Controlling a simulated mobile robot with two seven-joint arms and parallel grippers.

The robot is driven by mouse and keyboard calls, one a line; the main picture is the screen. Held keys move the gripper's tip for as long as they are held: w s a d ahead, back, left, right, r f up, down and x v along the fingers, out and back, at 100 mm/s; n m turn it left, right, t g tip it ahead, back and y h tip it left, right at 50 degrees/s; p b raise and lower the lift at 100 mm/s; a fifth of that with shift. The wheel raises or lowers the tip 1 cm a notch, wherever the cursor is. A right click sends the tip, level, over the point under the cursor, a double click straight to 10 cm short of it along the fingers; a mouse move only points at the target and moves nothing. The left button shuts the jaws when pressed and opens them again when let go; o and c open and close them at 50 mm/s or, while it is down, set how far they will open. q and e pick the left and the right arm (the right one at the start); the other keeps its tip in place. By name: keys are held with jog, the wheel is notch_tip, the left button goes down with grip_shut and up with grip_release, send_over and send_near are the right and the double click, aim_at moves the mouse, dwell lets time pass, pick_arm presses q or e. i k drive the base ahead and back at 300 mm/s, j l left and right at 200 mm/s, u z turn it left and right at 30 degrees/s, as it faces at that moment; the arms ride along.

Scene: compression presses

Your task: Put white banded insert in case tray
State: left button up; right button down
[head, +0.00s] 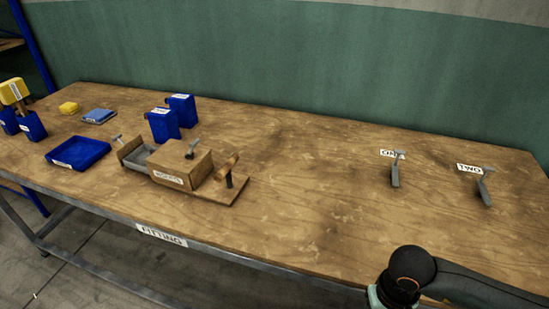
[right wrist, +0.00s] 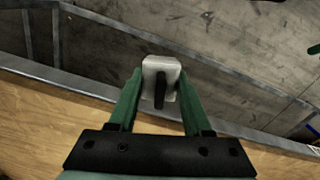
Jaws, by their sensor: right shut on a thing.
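In the right wrist view my right gripper (right wrist: 158,85) is shut on a whitish block with a dark band down its middle, the white banded insert (right wrist: 149,68). Behind it are the table's edge and grey floor. In the head view part of my right arm shows at the lower right; the insert does not show there. A wooden case (head: 184,166) with a label stands left of centre on the table. A grey-lined tray (head: 133,157) sticks out of its left side, with a small grey handle beside it. My left gripper is not in view.
Grey handled pieces stand by labels ONE (head: 395,174) and TWO (head: 485,190). The table's middle is clear.

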aim_at(141, 151)
jog(key=i+j, duration=0.1)
jog(key=j, duration=1.45)
jog(key=i+j, duration=0.1)
jog(key=j, duration=1.5)
